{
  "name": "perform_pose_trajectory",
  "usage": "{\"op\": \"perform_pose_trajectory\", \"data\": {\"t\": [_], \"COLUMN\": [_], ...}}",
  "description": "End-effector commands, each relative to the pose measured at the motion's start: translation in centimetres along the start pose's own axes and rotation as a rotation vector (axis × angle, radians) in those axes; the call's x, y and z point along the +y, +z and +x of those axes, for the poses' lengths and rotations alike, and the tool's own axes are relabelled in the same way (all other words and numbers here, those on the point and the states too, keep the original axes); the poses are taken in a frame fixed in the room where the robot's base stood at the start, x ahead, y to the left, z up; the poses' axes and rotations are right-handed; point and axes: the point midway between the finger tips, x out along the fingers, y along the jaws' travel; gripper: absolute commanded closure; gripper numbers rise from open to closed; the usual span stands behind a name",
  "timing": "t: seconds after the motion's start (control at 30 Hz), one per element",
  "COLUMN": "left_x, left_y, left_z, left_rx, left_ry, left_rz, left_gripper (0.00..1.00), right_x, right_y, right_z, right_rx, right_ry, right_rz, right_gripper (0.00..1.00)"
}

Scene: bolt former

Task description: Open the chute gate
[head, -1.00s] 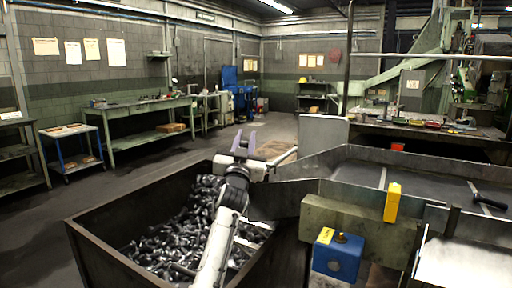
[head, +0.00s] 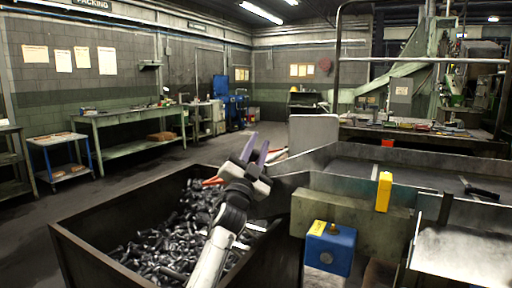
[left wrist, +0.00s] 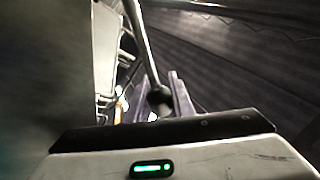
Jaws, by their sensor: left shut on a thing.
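My left gripper (head: 256,149) is raised over the right side of the dark bin, at the mouth of the grey metal chute (head: 285,187). In the left wrist view its fingers (left wrist: 160,96) are closed around the dark knob (left wrist: 160,98) of a slim grey rod (left wrist: 141,40). An orange-red piece (head: 213,181) shows just left of the gripper in the head view. The gate itself is largely hidden behind my gripper and wrist, and I cannot tell its position. My right gripper is not in view.
The dark open bin (head: 95,247) below holds many loose bolts (head: 165,245). A blue box (head: 330,247) and a yellow block (head: 384,191) sit on the machine front to the right. A black-handled tool (head: 478,190) lies on the tray. The aisle behind the bin is clear.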

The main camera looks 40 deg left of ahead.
Motion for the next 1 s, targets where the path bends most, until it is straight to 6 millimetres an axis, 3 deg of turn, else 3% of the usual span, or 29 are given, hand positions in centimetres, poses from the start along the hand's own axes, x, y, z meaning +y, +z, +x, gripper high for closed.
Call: {"op": "perform_pose_trajectory", "data": {"t": [0.33,0.37,0.47,0.8,1.0], "left_x": [0.4,0.4,0.4,0.3,0.4], "left_y": [0.1,0.1,0.1,0.1,0.1], "left_z": [-0.2,-0.2,-0.2,-0.4,-3.2], "left_rx": [0.002,0.002,0.002,0.002,0.002], "left_ry": [0.007,0.008,0.007,0.005,0.007], "left_rz": [0.016,0.016,0.014,0.009,0.01], "left_gripper": [1.0,0.77,0.6,0.6,0.6], "right_x": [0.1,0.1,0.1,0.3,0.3], "right_y": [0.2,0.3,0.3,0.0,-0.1], "right_z": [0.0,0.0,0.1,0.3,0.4], "right_rx": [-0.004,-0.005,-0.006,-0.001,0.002], "right_ry": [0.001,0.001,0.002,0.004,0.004], "right_rz": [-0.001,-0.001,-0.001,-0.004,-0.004], "right_gripper": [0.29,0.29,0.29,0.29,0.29]}}
